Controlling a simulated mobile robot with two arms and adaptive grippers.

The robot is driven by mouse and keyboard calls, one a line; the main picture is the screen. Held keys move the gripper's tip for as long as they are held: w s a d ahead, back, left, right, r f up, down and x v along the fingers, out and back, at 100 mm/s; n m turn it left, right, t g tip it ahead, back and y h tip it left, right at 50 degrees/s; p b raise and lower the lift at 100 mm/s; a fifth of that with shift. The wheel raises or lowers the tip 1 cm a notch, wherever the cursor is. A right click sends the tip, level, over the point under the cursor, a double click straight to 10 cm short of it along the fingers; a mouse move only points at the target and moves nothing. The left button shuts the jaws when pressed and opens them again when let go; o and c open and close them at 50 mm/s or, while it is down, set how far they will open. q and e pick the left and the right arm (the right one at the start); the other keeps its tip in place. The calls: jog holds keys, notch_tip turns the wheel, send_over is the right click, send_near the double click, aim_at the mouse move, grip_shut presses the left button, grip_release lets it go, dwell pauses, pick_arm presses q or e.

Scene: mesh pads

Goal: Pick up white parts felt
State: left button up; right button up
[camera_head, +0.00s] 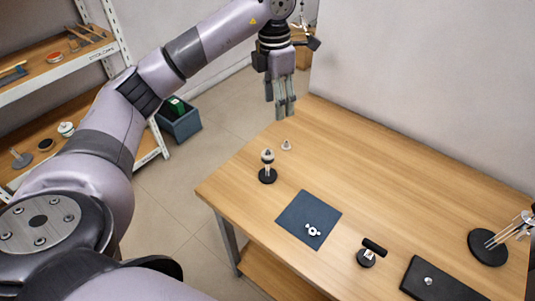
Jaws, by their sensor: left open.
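A dark blue-grey felt mat (294,216) lies flat on the wooden table, towards its front left. A small white part (313,230) with rounded lobes lies on the felt, near its front right edge; it is too small to tell whether it is one piece or several. My left gripper (285,112) points down, open and empty. It shows in the picture by the table's back left edge, above and well apart from the felt.
On the table (400,180) are a black-based stand (268,166), a small grey piece (286,145), a black-topped stand (366,255), a black slab (445,283) and a round black base (484,250) with thin metal rods. Shelves (60,70) stand left. The table's back middle is clear.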

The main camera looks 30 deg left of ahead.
pick_arm(q)
jog(key=shift+y, duration=0.3)
jog(key=f+p, duration=0.1)
jog(key=f, duration=0.2)
jog(key=a+f+p, duration=0.1)
jog(key=f, duration=0.3)
jog(key=f+p, duration=0.1)
jog(key=f, duration=0.3)
jog(key=shift+s+a+f, duration=0.15)
jog(key=shift+a+f, duration=0.05)
jog(key=shift+f, duration=0.3)
notch_tip(320, 180, down, 4)
jog(key=p, duration=0.2)
jog(key=shift+s+f+p, duration=0.1)
jog(key=shift+s+p, duration=0.05)
jog(key=shift+p, duration=0.25)
jog(key=shift+f, duration=0.3)
jog(key=shift+c, duration=0.5)
jog(key=c, duration=0.7)
